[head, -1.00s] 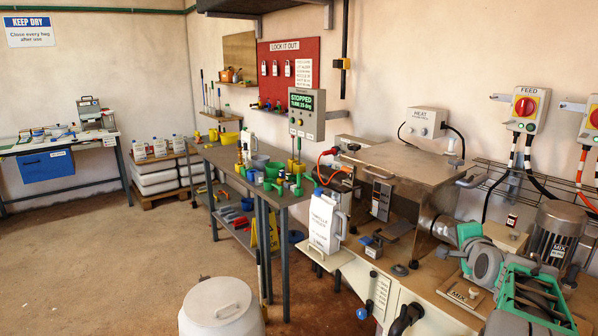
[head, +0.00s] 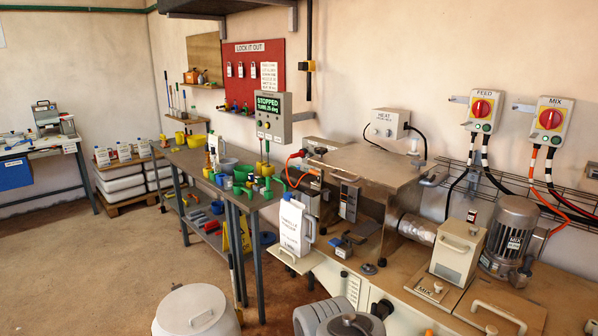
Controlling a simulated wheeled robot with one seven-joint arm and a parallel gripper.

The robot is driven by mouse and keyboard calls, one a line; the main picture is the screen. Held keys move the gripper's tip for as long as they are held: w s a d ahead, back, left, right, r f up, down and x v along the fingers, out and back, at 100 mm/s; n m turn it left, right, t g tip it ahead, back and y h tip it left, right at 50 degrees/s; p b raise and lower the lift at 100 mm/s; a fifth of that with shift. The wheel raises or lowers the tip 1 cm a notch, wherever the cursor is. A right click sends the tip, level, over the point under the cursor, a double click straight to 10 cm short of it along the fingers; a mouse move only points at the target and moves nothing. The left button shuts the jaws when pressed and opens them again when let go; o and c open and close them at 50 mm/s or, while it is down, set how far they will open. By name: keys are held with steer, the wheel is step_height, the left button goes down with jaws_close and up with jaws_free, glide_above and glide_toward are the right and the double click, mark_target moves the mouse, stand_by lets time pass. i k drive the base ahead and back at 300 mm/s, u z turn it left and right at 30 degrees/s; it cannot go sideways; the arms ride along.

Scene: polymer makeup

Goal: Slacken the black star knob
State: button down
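No black star knob can be made out for certain. A dark black fitting (head: 382,309) shows on the front of the cream machine body at the bottom, partly covered, and I cannot tell whether it is the knob. Grey rounded parts, one ribbed, stand in front of that machine face at the bottom edge; they may be my arm and they hide part of the front. My gripper is not in view.
Red FEED (head: 482,107) and MIX (head: 551,119) switches hang above. A white lidded drum (head: 196,312) stands on the floor. Open floor lies left.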

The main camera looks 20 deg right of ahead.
mark_target(320, 151)
steer(key=u, duration=0.5)
steer(key=i, duration=2)
steer(key=u, duration=0.5)
